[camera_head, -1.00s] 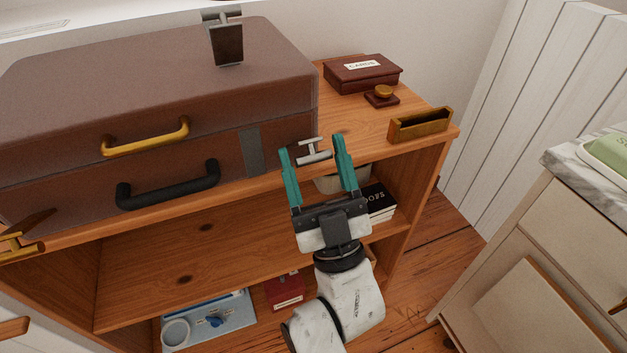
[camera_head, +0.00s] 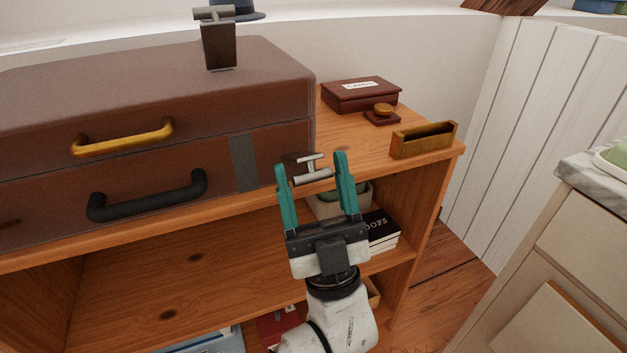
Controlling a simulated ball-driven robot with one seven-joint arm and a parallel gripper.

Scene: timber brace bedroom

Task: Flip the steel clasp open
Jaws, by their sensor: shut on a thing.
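A brown suitcase (camera_head: 60,105) lies on the wooden shelf unit. One steel clasp (camera_head: 219,43) stands upright from its lid, with a T-shaped bar at its tip. A dark grey plate (camera_head: 243,162) is on the front face below it. A second steel clasp (camera_head: 312,170), also with a T-shaped bar, is at the suitcase's right end. My gripper (camera_head: 311,166) has its teal fingers on either side of this bar and is shut on it. The fingers hide part of the clasp, and its hinge is not clear.
A yellow handle (camera_head: 122,138) and a black handle (camera_head: 146,198) stick out from the suitcase's front. A card box (camera_head: 358,95), a stamp (camera_head: 382,114) and a brass holder (camera_head: 423,140) sit on the shelf top at right. A drawer cabinet (camera_head: 590,245) stands at far right.

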